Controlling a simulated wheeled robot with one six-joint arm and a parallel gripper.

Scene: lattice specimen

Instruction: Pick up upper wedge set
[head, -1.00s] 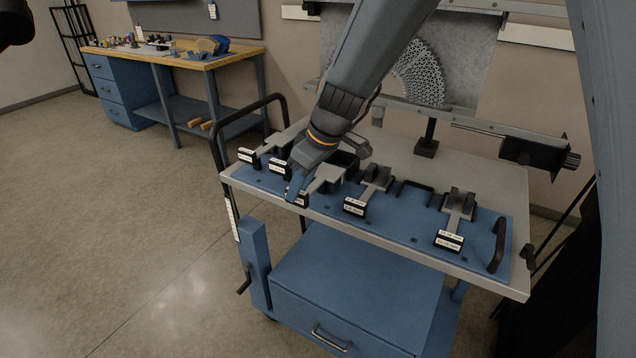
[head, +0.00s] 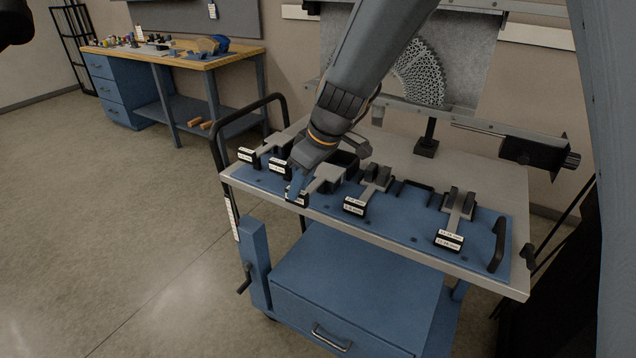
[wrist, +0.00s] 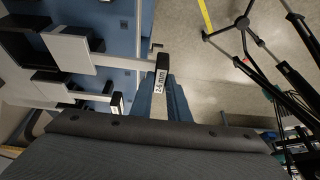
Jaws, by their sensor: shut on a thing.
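Several wedge sets, each a grey bar with black blocks and a white label, lie on a blue board on the cart top. My gripper (head: 296,188) is shut on the black labelled end of one wedge set (head: 326,177). In the wrist view, that wedge set (wrist: 75,50) shows its grey bar, and its black end with a "mm" label sits between the blue fingers of my gripper (wrist: 161,95). It appears still at the board; I cannot tell whether it is lifted. In the head view my fingers partly hide its label.
Other wedge sets lie close by: two at left (head: 277,163), (head: 249,155), two at right (head: 356,205), (head: 450,238). Black handles (head: 498,245) rise from the blue board (head: 400,236). A fixture with a perforated lattice specimen (head: 420,72) stands behind.

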